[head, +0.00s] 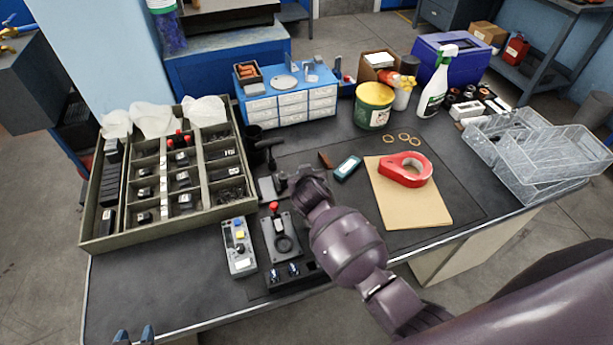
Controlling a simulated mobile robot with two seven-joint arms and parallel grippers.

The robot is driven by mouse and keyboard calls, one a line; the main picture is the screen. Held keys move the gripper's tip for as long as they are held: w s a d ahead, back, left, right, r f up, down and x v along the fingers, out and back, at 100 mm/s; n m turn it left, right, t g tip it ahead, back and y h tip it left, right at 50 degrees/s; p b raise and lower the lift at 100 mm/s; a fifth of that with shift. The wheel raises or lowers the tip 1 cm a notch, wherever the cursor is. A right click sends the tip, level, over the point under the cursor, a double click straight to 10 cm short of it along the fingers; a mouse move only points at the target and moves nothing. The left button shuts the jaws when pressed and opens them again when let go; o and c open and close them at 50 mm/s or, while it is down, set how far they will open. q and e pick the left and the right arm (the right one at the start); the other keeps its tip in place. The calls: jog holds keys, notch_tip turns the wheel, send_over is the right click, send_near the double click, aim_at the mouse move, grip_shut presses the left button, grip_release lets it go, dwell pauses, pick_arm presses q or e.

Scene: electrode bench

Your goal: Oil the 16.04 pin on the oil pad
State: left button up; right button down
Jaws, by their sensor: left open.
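My left gripper (134,335) shows only as two blue fingertips at the bottom left edge, apart and with nothing between them. A black holder (290,273) at the bench's front edge carries small shiny round pieces. I cannot read any size marking, so I cannot tell which piece is the 16.04 pin. I cannot pick out the oil pad for certain.
A compartment tray (243,207) fills the bench's left. A red-knobbed hand press (283,243) and a grey control box (240,255) stand near the front. A red tape roll (404,180) lies on brown paper (415,208). Wire baskets (540,160) are at the right.

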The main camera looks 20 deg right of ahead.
jog(key=shift+f, duration=0.3)
dwell(0.5)
jog(key=shift+f+b, duration=0.45)
jog(key=shift+b, duration=0.05)
dwell(0.8)
jog(key=shift+s+r, duration=0.1)
jog(key=shift+r+p, duration=2.15)
jog(key=shift+r, duration=0.25)
jog(key=shift+r+p, duration=0.75)
jog(key=shift+r, duration=0.1)
jog(key=shift+r+p, duration=0.3)
